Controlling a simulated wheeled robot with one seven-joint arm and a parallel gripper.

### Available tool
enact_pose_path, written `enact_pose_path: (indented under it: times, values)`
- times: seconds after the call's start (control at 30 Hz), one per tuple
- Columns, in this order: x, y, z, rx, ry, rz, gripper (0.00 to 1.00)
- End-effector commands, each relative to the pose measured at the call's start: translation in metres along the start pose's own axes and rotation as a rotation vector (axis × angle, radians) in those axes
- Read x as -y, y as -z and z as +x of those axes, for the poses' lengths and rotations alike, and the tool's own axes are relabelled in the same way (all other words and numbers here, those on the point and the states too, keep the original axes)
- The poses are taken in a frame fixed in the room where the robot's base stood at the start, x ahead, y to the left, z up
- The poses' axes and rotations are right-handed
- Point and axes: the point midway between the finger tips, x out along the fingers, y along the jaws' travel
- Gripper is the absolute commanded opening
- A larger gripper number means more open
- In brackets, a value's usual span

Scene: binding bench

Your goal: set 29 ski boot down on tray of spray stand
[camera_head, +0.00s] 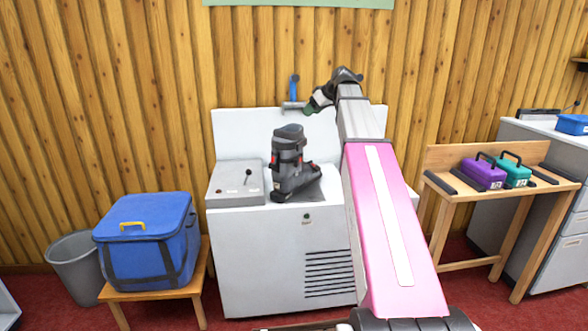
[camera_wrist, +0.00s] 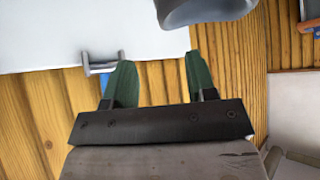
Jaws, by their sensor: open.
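A dark grey ski boot (camera_head: 288,163) with red details stands upright on the spray stand (camera_head: 262,250), a white cabinet with a tall back panel. The boot rests on the stand's tray area (camera_head: 328,181), right of a grey control box. Its number cannot be read. My gripper (camera_head: 313,103) is above and behind the boot, near the back panel, apart from the boot. In the wrist view my gripper (camera_wrist: 160,78) has its two green fingers spread with nothing between them. A dark grey rounded shape at the top edge there may be part of the boot.
The grey control box (camera_head: 238,180) has a small lever. A bracket with a blue handle (camera_head: 294,86) is on the back panel. A blue cooler box (camera_head: 146,240) sits on a low bench at left. Purple (camera_head: 484,173) and teal (camera_head: 514,171) cases stand on a wooden table at right.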

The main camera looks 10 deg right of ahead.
Motion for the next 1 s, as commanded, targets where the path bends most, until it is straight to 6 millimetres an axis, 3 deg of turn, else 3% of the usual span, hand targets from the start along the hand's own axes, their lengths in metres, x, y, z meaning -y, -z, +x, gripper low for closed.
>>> enact_pose_path:
  times: [0.17,0.43,0.67,1.0]
  values:
    - [0.000,0.000,0.011,0.000,0.000,-0.019,0.52]
    - [0.000,-0.001,0.049,0.001,0.001,-0.017,0.52]
    - [0.001,-0.002,0.063,0.000,-0.001,-0.016,0.52]
    - [0.004,-0.006,0.106,0.001,0.001,-0.016,0.52]
